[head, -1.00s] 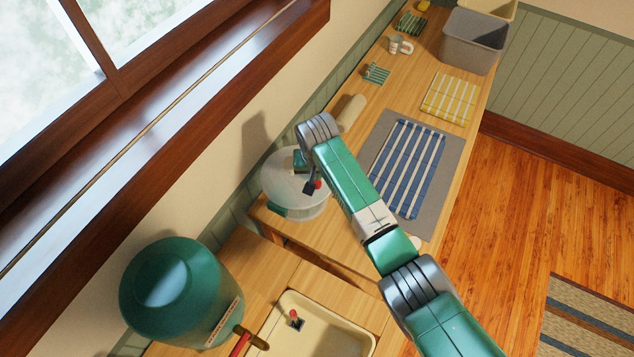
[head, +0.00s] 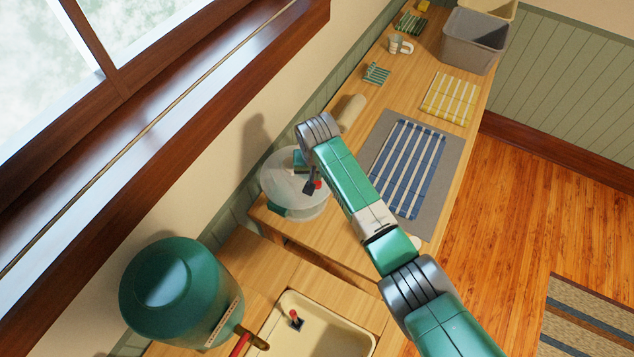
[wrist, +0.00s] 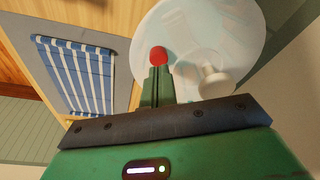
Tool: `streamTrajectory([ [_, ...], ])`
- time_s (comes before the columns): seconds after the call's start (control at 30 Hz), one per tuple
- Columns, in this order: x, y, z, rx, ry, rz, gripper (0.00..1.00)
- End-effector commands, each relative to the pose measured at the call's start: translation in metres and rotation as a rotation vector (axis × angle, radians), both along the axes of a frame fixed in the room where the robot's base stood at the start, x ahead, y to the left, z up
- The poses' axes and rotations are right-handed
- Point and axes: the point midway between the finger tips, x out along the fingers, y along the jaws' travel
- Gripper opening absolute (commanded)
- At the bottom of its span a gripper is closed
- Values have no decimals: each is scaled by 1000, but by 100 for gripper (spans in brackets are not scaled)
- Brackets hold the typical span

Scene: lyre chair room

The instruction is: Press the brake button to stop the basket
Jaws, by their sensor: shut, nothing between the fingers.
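The salad spinner (head: 280,185), a round clear tub with a pale lid, stands at the near end of the wooden counter. Its lid also fills the top of the wrist view (wrist: 235,35). The red brake button (wrist: 158,55) shows on the lid, with a pale knob (wrist: 213,82) to its right. My gripper (wrist: 157,72) is shut and empty, its fingertips right at the red button. They overlap its lower edge in the picture; I cannot tell whether they touch. In the head view the red button (head: 318,185) shows beside my arm, next to a dark piece.
A striped blue cloth (head: 408,165) lies on a grey mat right of the spinner. A rolled pale object (head: 351,113) lies behind. A green drum (head: 180,290) and a cream basin (head: 335,338) are in front. The wall and window rise on the left.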

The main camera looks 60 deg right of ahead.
Motion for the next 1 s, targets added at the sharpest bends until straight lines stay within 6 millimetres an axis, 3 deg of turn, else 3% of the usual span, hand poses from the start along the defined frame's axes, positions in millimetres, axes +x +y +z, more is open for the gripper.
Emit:
streamTrajectory([
  [1.0,0,0,-17,0,0,1,0],
])
